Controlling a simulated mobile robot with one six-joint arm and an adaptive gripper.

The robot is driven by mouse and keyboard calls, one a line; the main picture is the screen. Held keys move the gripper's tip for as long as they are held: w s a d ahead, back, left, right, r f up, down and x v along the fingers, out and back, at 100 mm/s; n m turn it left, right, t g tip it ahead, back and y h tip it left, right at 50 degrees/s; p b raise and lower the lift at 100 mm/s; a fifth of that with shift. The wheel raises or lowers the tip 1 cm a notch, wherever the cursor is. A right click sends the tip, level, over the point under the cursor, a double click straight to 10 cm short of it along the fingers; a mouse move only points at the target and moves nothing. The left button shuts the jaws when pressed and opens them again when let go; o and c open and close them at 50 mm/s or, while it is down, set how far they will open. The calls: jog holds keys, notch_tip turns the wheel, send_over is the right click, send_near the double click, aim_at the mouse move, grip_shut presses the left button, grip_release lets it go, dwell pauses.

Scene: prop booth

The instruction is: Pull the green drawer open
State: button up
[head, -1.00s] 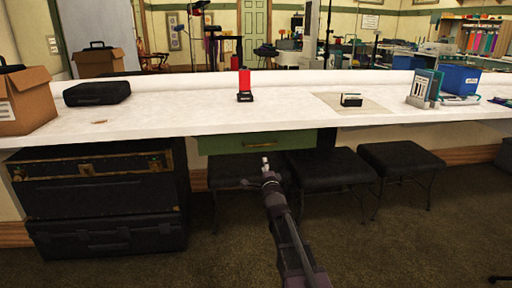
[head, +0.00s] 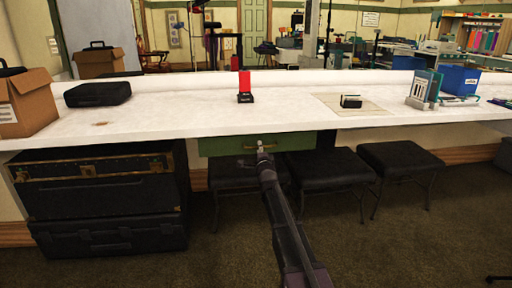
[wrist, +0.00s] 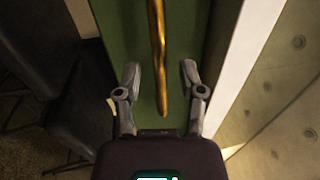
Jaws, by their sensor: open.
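The green drawer (head: 220,146) sits under the white counter, its front showing no visible gap. It also fills the middle of the wrist view (wrist: 120,20). A brass bar handle (wrist: 157,50) runs across its front; in the head view part of the handle (head: 250,146) shows behind my gripper. My gripper (head: 262,146) is in front of the drawer at handle height. In the wrist view my gripper (wrist: 161,72) is open, with one finger on each side of the handle's line. The handle's near end lies between the fingers; I cannot tell whether they touch the drawer front.
The white counter (head: 190,118) overhangs the drawer. Black stools (head: 325,166) stand below and to the right, and black cases (head: 100,190) are stacked at left. A red item on a black base (head: 245,86) stands on the counter above. The carpet in front is free.

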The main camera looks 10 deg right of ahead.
jog(key=shift+w+r, duration=0.15)
jog(key=shift+w, duration=0.5)
